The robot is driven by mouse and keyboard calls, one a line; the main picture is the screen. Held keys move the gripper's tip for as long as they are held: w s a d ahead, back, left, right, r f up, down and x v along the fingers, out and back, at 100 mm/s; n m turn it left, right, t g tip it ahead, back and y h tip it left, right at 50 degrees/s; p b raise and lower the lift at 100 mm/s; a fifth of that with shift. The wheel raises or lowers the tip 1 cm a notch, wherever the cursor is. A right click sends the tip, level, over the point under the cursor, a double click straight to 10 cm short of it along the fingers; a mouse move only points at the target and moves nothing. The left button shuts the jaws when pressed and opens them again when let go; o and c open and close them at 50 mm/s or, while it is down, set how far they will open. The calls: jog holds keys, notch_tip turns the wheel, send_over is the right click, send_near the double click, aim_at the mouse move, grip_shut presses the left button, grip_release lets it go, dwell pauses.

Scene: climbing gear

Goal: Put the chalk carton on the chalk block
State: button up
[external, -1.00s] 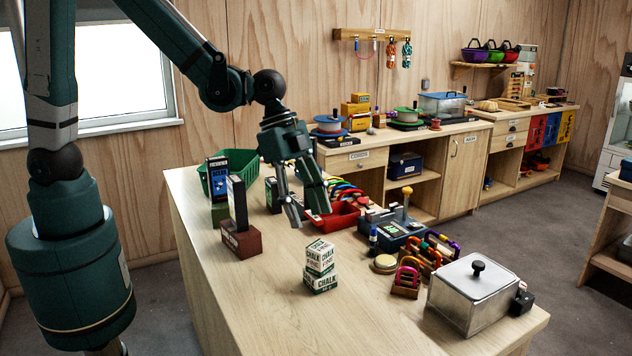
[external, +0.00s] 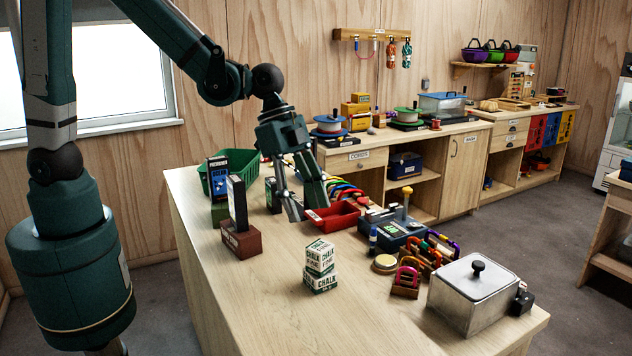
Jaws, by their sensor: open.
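The chalk carton (external: 320,256), white and green with "CHALK FINE" lettering, sits on top of the chalk block (external: 321,282), a similar white and green piece on the workbench. The carton looks slightly turned relative to the block, and the two appear to touch. My gripper (external: 308,212) is open, fingers pointing down, above and behind the stack and apart from it. It is in front of the left end of a red tray (external: 340,217), and nothing shows between its fingers.
A dark upright box in a brown block (external: 242,243) stands left of the stack. To the right are a round tan disc (external: 385,264), racks of coloured carabiners (external: 406,280) and a metal lidded box (external: 472,295). The bench (external: 270,305) in front of the stack is clear.

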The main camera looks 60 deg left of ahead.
jog(key=shift+a+r, duration=0.1)
jog(key=s+a+r+n+t, duration=0.1)
jog(key=a+r+n, duration=0.15)
jog(key=a, duration=0.35)
jog(key=s+a+r+n+t+y, duration=0.1)
jog(key=a+r+n, duration=0.1)
jog(key=a+r, duration=0.35)
jog(key=s+a+r+n+t, duration=0.1)
jog(key=a+r+n, duration=0.1)
jog(key=a, duration=0.6)
jog(key=s+a+r+n+t+y, duration=0.1)
jog(key=s+a+r+n, duration=0.1)
jog(key=s+a, duration=0.3)
jog(key=s+a+r+n+t+y, duration=0.1)
jog(key=s+a+n, duration=0.4)
jog(key=a, duration=0.7)
jog(key=shift+s+a+r+t+y, duration=0.3)
jog(key=shift+s+r+y, duration=0.15)
jog(key=shift+s, duration=0.3)
jog(key=shift+f, duration=0.1)
notch_tip(320, 180, down, 6)
jog(key=b, duration=0.6)
